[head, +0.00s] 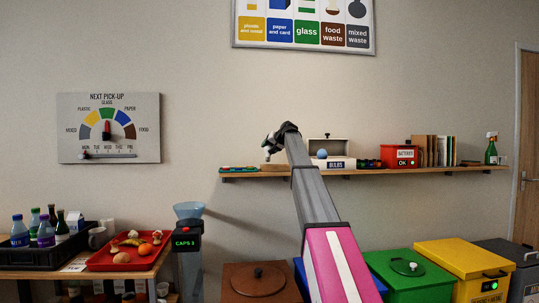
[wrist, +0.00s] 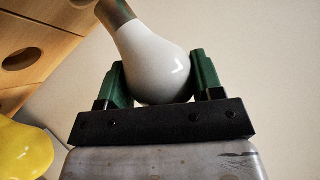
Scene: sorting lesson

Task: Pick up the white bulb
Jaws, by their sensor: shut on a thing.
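The white bulb (wrist: 152,62) is between the two green fingers of my gripper (wrist: 159,76) in the wrist view. The fingers press on its round glass from both sides. Its metal base points up and to the left, so it is tilted in that picture. In the head view my gripper (head: 268,146) is above the left part of the wall shelf. The bulb is too small to make out surely there. The box marked BULBS (head: 336,164) stands on the shelf to the right of my gripper, with a round blue thing (head: 322,154) at it.
A wooden piece with round holes (wrist: 50,38) and a yellow rounded thing (wrist: 22,152) are at the left of the wrist view. The shelf (head: 430,170) also bears a red battery box (head: 399,157), books and a spray bottle (head: 491,149). Lidded bins stand below.

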